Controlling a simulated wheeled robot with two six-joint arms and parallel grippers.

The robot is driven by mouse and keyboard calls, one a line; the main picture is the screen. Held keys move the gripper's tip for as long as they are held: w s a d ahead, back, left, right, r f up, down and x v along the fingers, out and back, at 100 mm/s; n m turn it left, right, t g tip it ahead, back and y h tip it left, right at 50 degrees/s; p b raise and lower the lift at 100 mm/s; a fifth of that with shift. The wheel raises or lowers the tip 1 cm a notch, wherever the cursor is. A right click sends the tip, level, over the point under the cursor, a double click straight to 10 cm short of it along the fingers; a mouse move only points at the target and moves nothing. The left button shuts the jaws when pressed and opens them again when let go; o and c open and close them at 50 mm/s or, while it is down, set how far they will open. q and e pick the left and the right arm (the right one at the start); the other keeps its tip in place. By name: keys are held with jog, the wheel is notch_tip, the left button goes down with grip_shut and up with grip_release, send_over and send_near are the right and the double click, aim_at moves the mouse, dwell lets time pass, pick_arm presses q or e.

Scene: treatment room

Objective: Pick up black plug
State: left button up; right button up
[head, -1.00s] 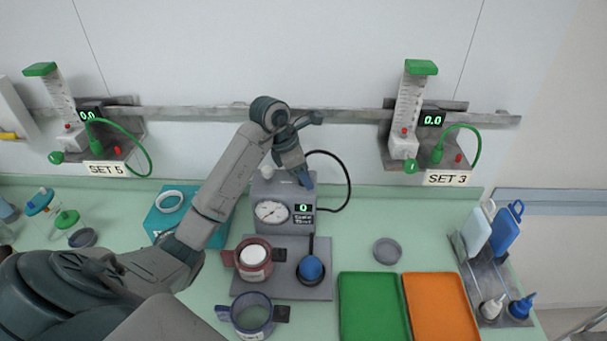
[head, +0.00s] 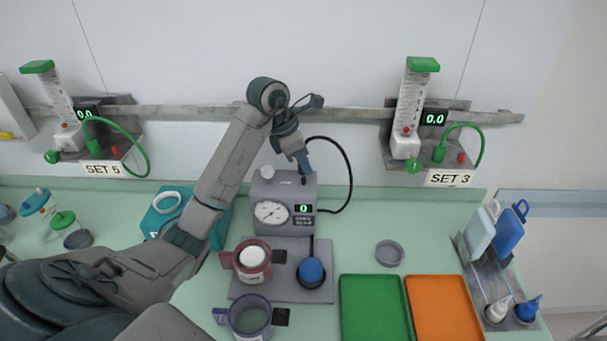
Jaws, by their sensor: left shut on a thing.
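My left gripper (head: 306,170) is shut just above the top of a grey gauge box (head: 268,191). The black plug is mostly hidden between the fingers. Its black cable (head: 350,175) rises from behind the gripper, loops to the right and returns to the right side of the box. A small dark spot (head: 304,181), perhaps a socket, shows on the box top below the fingertips. The box has a round dial and a green "0" display. My right gripper is out of view.
The box stands on a grey base with a blue bulb (head: 311,270) and a red cuff-like ring (head: 252,260). A green tray (head: 375,310) and an orange tray (head: 442,310) lie to the right. A wall rail (head: 350,112) runs behind the gripper.

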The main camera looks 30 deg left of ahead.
pick_arm(q)
jog(key=s+a+r+b, duration=0.1)
jog(key=s+a+b, duration=0.1)
jog(key=s+b, duration=0.6)
jog(key=s, duration=0.7)
jog(key=shift+s+r, duration=0.15)
jog(key=shift+s, duration=0.2)
